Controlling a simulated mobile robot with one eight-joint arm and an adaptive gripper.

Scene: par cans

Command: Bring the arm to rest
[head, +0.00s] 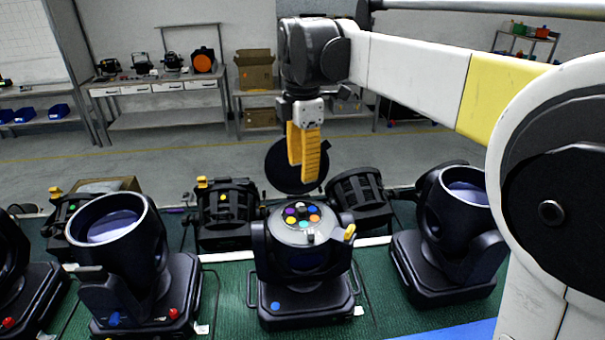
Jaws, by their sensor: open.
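My gripper (308,158) hangs at the end of my arm, with its yellow-orange fingers pointing down. It is open and nothing shows between its fingers. It is above and seemingly behind the middle stage light (303,285). That light has a round top plate (302,222) with several coloured discs on it. A dark round disc (290,180) shows just behind the fingers; I cannot tell what it is attached to. My arm reaches in from the right.
Moving-head lights stand at left (125,260) and right (450,240) on the green mat (225,310). Black par cans (226,212) stand behind them, with another (358,203) right of the gripper. Workbenches (165,112) and a cardboard box (255,70) are far back. Open floor lies between.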

